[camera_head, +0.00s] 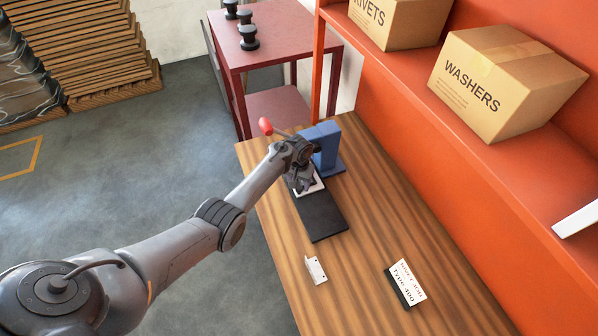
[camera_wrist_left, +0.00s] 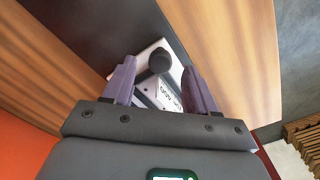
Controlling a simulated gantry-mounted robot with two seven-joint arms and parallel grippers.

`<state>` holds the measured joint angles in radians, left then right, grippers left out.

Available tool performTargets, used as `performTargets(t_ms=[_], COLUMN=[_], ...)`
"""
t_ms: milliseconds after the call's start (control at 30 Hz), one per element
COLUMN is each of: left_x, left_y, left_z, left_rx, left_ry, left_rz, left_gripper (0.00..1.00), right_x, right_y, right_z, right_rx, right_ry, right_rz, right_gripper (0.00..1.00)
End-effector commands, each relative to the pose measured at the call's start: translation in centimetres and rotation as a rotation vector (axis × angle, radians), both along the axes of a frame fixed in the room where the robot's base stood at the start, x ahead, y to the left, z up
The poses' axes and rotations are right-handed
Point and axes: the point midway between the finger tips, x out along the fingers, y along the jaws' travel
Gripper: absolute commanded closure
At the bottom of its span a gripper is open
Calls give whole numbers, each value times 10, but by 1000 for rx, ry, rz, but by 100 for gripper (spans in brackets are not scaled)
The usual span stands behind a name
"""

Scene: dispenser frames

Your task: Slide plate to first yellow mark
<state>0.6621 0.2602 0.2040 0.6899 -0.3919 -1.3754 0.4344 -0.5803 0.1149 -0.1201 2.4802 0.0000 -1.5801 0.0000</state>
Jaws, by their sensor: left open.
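A light metal plate (camera_head: 318,187) lies on the black base (camera_head: 322,218) in front of a blue press (camera_head: 326,146) with a red-knobbed lever (camera_head: 266,126). My left gripper (camera_head: 305,183) is over the plate and hides much of it. In the left wrist view the plate (camera_wrist_left: 144,54) shows lettering and a dark round knob (camera_wrist_left: 160,61) between my two fingers (camera_wrist_left: 160,72). The fingers are open, one on each side; I cannot tell whether either touches. I make out no yellow mark. My right gripper is not in view.
A small pale bracket (camera_head: 315,270) and a printed card (camera_head: 406,283) lie on the wooden bench (camera_head: 370,240). An orange shelf (camera_head: 480,135) with cardboard boxes (camera_head: 505,82) runs along the right. A red table (camera_head: 275,50) stands behind the bench.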

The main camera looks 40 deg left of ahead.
Motion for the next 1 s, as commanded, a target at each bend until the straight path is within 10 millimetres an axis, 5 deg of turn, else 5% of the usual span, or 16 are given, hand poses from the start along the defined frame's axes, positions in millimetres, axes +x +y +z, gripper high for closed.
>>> performTargets(t_ms=[500,1000], left_x=[0,-1], left_y=[0,0], left_z=[78,86], left_rx=[-1,-1], left_ry=[0,2], left_rz=[-1,0], left_gripper=[43,43], right_x=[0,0], right_y=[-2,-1], right_z=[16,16], right_rx=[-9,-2], right_ry=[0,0], right_rz=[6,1], right_gripper=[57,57])
